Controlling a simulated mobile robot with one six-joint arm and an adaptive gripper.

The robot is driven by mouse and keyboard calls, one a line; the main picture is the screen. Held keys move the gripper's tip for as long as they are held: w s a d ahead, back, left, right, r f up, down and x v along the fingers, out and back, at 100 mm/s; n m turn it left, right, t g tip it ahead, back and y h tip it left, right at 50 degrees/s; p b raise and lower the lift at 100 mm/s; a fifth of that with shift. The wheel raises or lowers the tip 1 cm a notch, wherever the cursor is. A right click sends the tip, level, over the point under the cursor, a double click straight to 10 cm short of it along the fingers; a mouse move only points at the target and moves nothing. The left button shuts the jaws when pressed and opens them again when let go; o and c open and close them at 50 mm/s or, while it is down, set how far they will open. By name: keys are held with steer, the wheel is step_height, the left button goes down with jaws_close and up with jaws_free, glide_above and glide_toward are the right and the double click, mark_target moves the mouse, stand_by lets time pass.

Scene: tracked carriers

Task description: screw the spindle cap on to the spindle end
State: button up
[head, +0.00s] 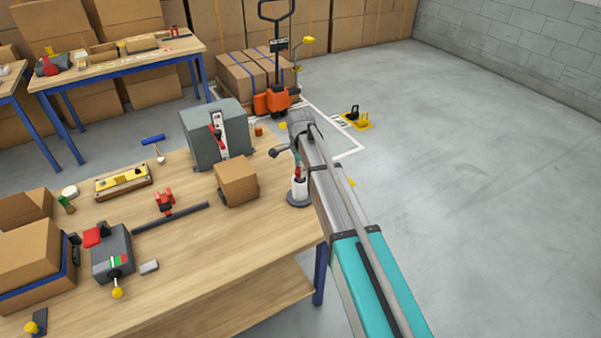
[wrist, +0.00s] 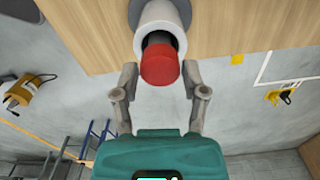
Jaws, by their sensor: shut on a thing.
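The red spindle cap (wrist: 161,68) is between the two fingers of my gripper (wrist: 160,76) in the wrist view, and the fingers are shut on it. Just beyond it is the dark spindle end (wrist: 158,39), inside a white cylinder (wrist: 178,30). The cap is in line with the spindle end and covers part of it; I cannot tell whether the threads are engaged. In the head view the white cylinder (head: 299,188) stands upright on a round grey base (head: 298,201) near the bench's right edge. My gripper is above it, small and partly hidden there.
A cardboard box (head: 237,182) stands just left of the spindle on the wooden bench (head: 200,255). A grey machine with a red lever (head: 205,135) is behind it. A red clamp (head: 164,202) is on a dark bar further left. Open floor lies to the right.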

steer(key=m, duration=0.4)
steer(key=shift+m, duration=2.2)
steer(key=shift+m, duration=0.3)
steer(key=m, duration=0.9)
steer(key=o, duration=0.9)
steer(key=shift+o, duration=0.2)
